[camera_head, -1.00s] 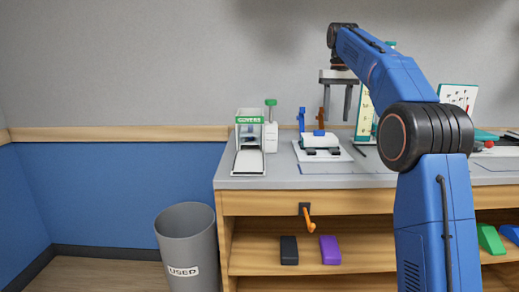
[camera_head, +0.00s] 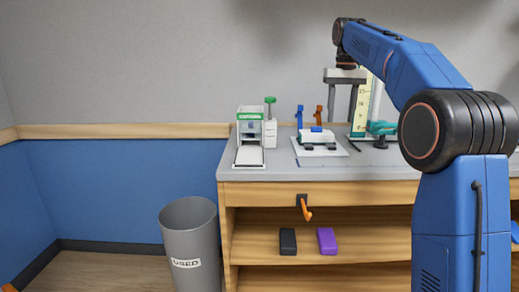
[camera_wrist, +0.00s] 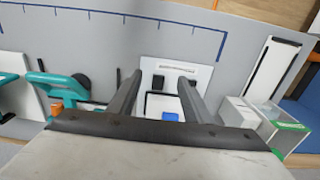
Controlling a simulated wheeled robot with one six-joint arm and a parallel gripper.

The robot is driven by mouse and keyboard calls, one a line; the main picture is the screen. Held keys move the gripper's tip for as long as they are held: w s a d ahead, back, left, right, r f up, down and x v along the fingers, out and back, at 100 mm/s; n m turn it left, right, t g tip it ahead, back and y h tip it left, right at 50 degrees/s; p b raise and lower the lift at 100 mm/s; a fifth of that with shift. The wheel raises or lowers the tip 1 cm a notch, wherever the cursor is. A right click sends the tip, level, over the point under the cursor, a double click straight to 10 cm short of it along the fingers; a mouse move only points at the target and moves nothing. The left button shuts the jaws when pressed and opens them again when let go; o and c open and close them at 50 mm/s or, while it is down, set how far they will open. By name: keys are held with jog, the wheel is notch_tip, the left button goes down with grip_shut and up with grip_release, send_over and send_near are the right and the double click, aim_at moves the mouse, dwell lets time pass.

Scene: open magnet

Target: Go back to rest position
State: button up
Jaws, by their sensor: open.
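My gripper (camera_head: 342,103) hangs from my blue arm above the back of the grey bench, with its two dark fingers apart and nothing between them. In the wrist view my gripper (camera_wrist: 157,92) is also open and empty. Below and between the fingers is a small white device on a white plate (camera_head: 303,149), with blue and black parts; it also shows in the wrist view (camera_wrist: 184,53). The fingers look apart from it. My arm hides the right part of the bench.
A green-topped white dispenser (camera_head: 250,128) stands on the bench's left end. A teal tool (camera_head: 381,129) and a tall ruled board (camera_head: 361,100) stand right of the gripper. A grey USED bin (camera_head: 189,240) is on the floor. Black (camera_head: 288,241) and purple (camera_head: 327,241) blocks lie on the shelf.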

jog(key=s+d+f+t, duration=0.1)
jog(key=s+f, duration=0.3)
jog(key=s, duration=0.8)
jog(key=s+f+t, duration=0.1)
jog(key=s+f, duration=0.2)
jog(key=s, duration=0.9)
jog(key=s+f+t, duration=0.2)
jog(key=s+f, duration=1.9)
jog(key=f, duration=0.1)
jog(key=shift+s+d+f+t, duration=0.3)
jog(key=shift+s+d+f, duration=0.05)
jog(key=shift+s+d, duration=0.05)
